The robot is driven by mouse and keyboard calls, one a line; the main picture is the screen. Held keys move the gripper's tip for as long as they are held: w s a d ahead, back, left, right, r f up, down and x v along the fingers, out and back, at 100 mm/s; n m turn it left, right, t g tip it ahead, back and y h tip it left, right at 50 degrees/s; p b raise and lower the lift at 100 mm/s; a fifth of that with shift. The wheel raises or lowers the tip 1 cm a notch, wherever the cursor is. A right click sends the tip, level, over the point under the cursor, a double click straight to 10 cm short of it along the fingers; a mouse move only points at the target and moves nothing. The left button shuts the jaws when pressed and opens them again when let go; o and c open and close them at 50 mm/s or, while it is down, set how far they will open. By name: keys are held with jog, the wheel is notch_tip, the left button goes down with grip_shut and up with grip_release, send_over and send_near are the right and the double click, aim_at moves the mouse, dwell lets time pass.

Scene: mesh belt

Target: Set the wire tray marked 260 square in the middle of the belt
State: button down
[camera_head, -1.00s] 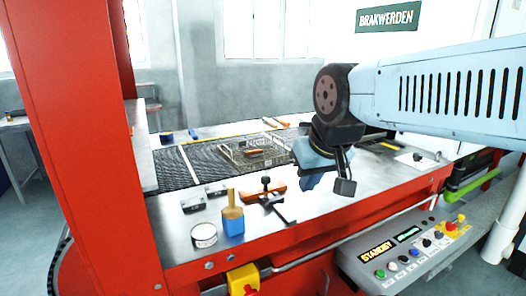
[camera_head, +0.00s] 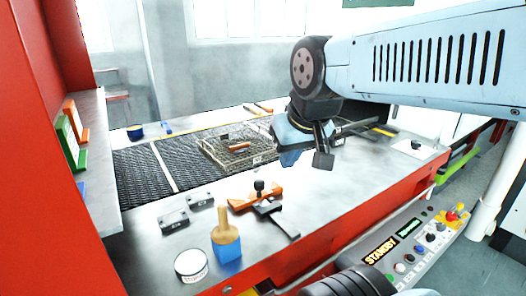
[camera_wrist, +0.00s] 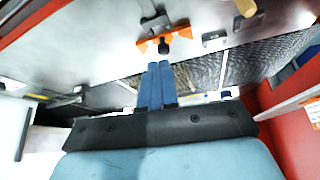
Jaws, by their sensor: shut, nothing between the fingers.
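The wire tray (camera_head: 212,153) lies on the dark mesh belt (camera_head: 133,179), to the left of my gripper. It looks set askew to the belt's edges and holds an orange-brown piece (camera_head: 238,147). A small tag (camera_head: 257,160) hangs on its near side, too small to read. My gripper (camera_head: 288,160) is above the bench's near side, apart from the tray. In the wrist view its blue fingers (camera_wrist: 159,84) are together and empty. They hide part of the belt (camera_wrist: 205,68), and the tray is only partly visible there.
An orange bracket with a black knob (camera_head: 255,197), a blue block with a wooden handle (camera_head: 226,245), a round tin (camera_head: 191,265) and small dark boxes (camera_head: 173,222) stand on the near ledge. A red post (camera_head: 40,120) rises at left. A white line (camera_head: 163,166) crosses the belt.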

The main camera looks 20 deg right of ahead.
jog(key=m, duration=0.1)
jog(key=m+t+y, duration=0.2)
jog(key=m+t, duration=0.1)
jog(key=m, duration=3)
send_near(269, 155)
notch_tip(269, 155, down, 4)
jog(key=shift+a+f, duration=0.15)
jog(key=shift+f, duration=0.05)
jog(key=shift+w+a+r, duration=0.1)
jog(key=shift+w+a, duration=0.1)
jog(key=shift+w, duration=0.95)
jog(key=shift+w+a, duration=0.15)
jog(key=shift+w, duration=0.6)
